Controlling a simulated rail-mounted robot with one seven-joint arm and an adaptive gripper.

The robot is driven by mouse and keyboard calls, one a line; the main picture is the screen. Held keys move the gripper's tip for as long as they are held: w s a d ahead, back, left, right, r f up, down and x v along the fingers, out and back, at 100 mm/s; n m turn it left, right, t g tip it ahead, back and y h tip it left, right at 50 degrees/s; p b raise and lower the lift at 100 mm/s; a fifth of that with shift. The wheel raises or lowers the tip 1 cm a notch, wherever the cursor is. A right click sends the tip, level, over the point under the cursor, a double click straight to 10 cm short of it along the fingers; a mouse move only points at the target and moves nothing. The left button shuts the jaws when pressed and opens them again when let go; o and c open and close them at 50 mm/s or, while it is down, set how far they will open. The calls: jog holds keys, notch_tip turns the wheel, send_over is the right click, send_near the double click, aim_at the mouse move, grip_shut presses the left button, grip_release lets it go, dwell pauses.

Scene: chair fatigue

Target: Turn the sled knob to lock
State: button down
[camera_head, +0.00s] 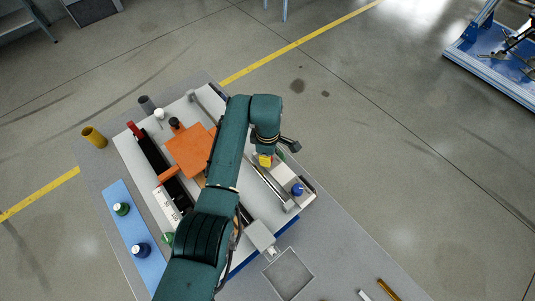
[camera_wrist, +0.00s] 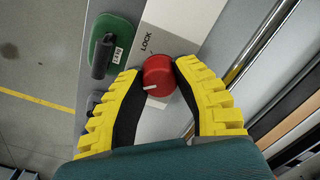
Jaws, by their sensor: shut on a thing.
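The red sled knob (camera_wrist: 159,74) shows in the wrist view on a pale panel, just below the printed word LOCK (camera_wrist: 146,42). A white pointer mark on the knob faces toward the lower left, not toward the word. My gripper (camera_wrist: 158,70) has its two ribbed yellow fingers on either side of the knob and is shut on it. In the head view my gripper (camera_head: 265,160) reaches down at the right side of the bench machine (camera_head: 270,205), and the knob cannot be made out there.
A green plate with a dark handle (camera_wrist: 105,50) stands left of the knob in the wrist view. Rails (camera_wrist: 285,85) run along the right. In the head view a blue knob (camera_head: 298,189) sits right of my gripper, and an orange block (camera_head: 190,150) lies left of my arm.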

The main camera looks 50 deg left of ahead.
jog(key=m+p, duration=0.1)
jog(key=m, duration=0.3)
jog(key=shift+f, duration=0.1)
jog(key=m, duration=0.4)
jog(key=shift+p, duration=0.4)
jog(key=m, duration=0.4)
jog(key=shift+f, duration=0.1)
jog(key=shift+m+p, duration=0.35)
jog(key=shift+m, duration=1.85)
jog(key=c, duration=0.7)
grip_release()
